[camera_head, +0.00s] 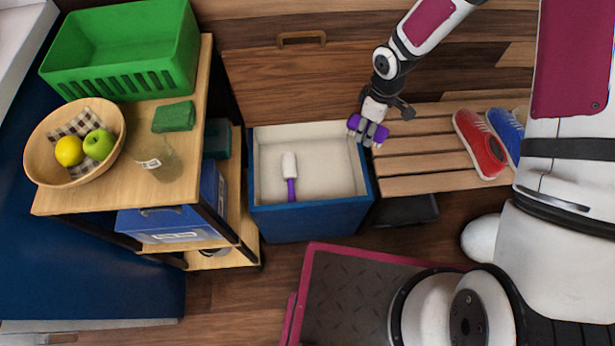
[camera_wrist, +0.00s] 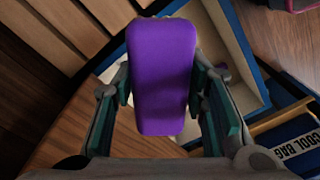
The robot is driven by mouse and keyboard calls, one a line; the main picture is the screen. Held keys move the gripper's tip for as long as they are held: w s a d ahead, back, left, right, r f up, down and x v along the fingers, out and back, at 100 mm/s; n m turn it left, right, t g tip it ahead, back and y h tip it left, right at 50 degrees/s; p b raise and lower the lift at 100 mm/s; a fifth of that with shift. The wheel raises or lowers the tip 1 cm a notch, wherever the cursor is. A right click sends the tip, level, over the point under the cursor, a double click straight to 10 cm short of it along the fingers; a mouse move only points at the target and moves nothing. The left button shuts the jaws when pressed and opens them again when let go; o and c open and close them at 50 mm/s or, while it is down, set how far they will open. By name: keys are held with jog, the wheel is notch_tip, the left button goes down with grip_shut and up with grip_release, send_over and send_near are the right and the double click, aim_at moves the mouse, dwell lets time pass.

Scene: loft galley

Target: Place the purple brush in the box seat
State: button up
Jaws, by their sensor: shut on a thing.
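The box seat (camera_head: 312,220) is an open blue box with a cream inside. A brush (camera_head: 290,188) with a purple handle and a whitish head lies inside it, left of the middle. My gripper (camera_head: 368,131) is at the box's right back corner, beside the slatted bench. It is shut on a purple block-like thing (camera_wrist: 163,75), which fills the space between the fingers in the wrist view. Part of the box's cream inside (camera_wrist: 205,22) shows behind it there. The lower end of the purple thing is clear of the fingers' base.
A wooden panel with a handle (camera_head: 301,38) stands behind the box. A slatted bench (camera_head: 425,165) with red and blue shoes (camera_head: 480,144) is right. A shelf unit (camera_head: 60,200) left holds a fruit bowl (camera_head: 37,165), green crate (camera_head: 120,82) and glass (camera_head: 158,160).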

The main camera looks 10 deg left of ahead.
aim_at(325, 184)
jog(key=s+a+f+n+b, duration=0.1)
jog(key=a+f+n+b, duration=0.1)
jog(key=f, duration=0.7)
jog(key=s+a+f+n+b, duration=0.1)
jog(key=a+f+n+b, duration=0.2)
jog(key=f+b, duration=0.4)
jog(key=s+a+f+n+b, duration=0.1)
jog(key=a+f+b, duration=0.3)
jog(key=f, duration=0.8)
jog(key=shift+s+a+f+n+b, duration=0.1)
jog(key=shift+a+n+b, duration=0.3)
jog(key=shift+n, duration=0.4)
jog(key=shift+d, duration=0.1)
jog(key=shift+f, duration=0.15)
jog(key=o, duration=0.9)
jog(key=shift+c, duration=0.2)
jog(key=shift+o, duration=1.3)
